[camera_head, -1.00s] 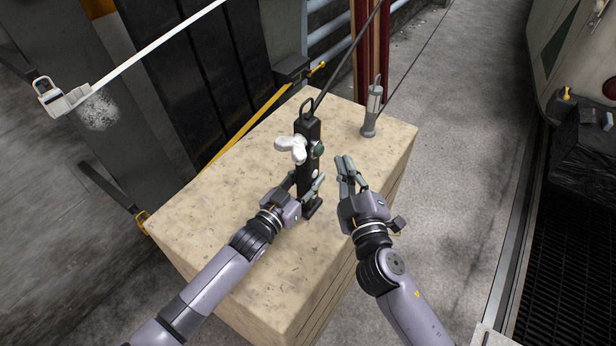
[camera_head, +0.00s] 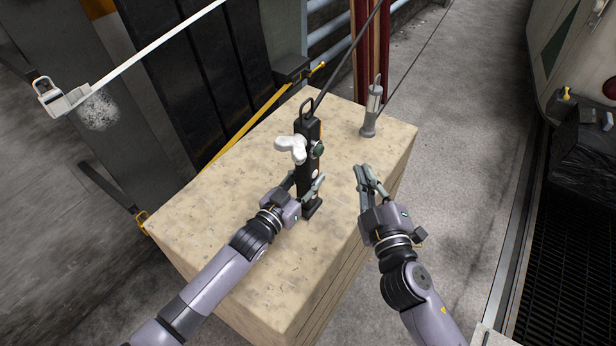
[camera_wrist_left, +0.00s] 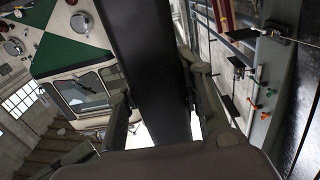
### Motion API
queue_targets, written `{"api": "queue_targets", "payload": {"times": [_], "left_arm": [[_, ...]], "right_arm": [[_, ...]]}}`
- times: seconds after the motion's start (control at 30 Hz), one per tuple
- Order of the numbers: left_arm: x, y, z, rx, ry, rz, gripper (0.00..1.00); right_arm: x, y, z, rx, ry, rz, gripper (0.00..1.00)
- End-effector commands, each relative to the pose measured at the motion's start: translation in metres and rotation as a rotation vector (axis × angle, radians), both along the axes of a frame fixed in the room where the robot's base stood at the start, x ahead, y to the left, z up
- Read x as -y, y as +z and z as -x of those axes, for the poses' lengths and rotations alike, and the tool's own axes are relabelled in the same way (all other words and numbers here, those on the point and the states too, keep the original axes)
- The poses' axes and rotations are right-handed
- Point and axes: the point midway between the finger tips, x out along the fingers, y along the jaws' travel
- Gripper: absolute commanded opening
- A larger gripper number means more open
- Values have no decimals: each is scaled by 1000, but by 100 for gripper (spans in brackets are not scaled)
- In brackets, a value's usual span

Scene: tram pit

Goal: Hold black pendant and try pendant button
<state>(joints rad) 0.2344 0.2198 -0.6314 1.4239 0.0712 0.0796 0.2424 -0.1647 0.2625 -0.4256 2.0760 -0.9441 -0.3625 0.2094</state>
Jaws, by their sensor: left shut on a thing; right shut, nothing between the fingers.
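The black pendant (camera_head: 309,165) stands upright above the wooden block in the head view, with a white lever-like knob and a green button (camera_head: 318,150) on its side. A dark cable runs up from its top loop. My left gripper (camera_head: 304,188) is shut on its lower part. In the left wrist view the pendant (camera_wrist_left: 148,65) fills the middle, between the fingers of my left gripper (camera_wrist_left: 158,110). My right gripper (camera_head: 367,181) is shut and empty, to the right of the pendant and apart from it, over the block's right edge.
The pale wooden block (camera_head: 230,190) lies under both hands. A yellow bar (camera_head: 240,135) and dark panels are at the left. Clear concrete floor (camera_head: 460,150) lies to the right.

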Motion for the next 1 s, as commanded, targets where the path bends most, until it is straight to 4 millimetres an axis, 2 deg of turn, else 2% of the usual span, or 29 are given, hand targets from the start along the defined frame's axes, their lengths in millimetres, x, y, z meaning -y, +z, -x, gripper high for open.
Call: {"api": "queue_targets", "payload": {"times": [0.13, 0.17, 0.5, 0.83, 1.0], "left_arm": [[0, 1, 0, 2, 0, 1, 0], [0, 1, 0, 1, 0, 1, 35], [0, 0, 0, 1, 0, 1, 57], [-2, 0, 2, 0, 0, 0, 57], [-14, -2, 20, -3, 0, -1, 57]], "right_arm": [[0, 0, 0, 0, 0, 0, 0], [0, 0, 0, 0, 0, 0, 0], [0, 0, 0, 0, 0, 0, 0], [0, 0, 0, 0, 0, 0, 0], [0, 0, 0, 0, 0, 0, 0]]}}
